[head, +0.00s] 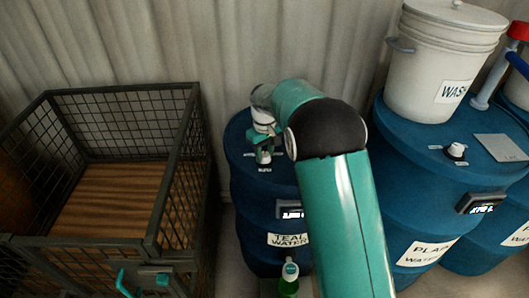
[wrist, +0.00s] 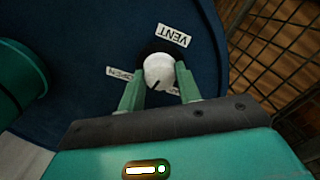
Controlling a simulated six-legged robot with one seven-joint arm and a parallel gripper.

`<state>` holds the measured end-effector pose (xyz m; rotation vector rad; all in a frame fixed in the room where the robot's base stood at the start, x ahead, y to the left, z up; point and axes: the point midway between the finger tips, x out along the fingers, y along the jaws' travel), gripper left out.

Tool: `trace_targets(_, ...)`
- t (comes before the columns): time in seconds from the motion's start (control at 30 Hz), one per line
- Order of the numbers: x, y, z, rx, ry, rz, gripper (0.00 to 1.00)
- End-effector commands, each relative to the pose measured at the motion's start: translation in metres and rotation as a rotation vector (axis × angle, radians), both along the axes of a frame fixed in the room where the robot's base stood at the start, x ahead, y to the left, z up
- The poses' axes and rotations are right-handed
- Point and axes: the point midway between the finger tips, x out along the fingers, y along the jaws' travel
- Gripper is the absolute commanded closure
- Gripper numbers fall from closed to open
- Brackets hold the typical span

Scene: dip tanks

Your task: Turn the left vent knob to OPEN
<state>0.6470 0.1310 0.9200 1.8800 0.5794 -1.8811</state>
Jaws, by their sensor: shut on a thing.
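The left vent knob (wrist: 158,70) is round and white with a short dark mark on its lower left side in the wrist view. It sits on top of the blue TEAL WATER drum (head: 240,165). A VENT label (wrist: 173,36) lies beyond it and a partly covered OPEN label (wrist: 120,74) lies to its left. The dark mark points down and slightly left, not straight at the OPEN label. My gripper (wrist: 158,82) is shut on the knob, one green finger on each side. In the head view my gripper (head: 264,150) largely hides the knob.
A wire-mesh crate (head: 120,90) with a wooden floor stands left of the drum. A PLAIN WATER drum (head: 420,195) on the right has its own white knob (head: 456,150) and a WASH bucket (head: 440,60).

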Motion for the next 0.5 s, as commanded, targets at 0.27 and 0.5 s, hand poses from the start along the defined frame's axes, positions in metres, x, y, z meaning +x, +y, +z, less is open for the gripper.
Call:
trace_targets(0.27,0.0005,0.0009,0.0008,0.002,-0.003,-0.258,0.89)
trace_targets(0.5,0.0005,0.0007,0.0009,0.001,-0.003,-0.444,0.89)
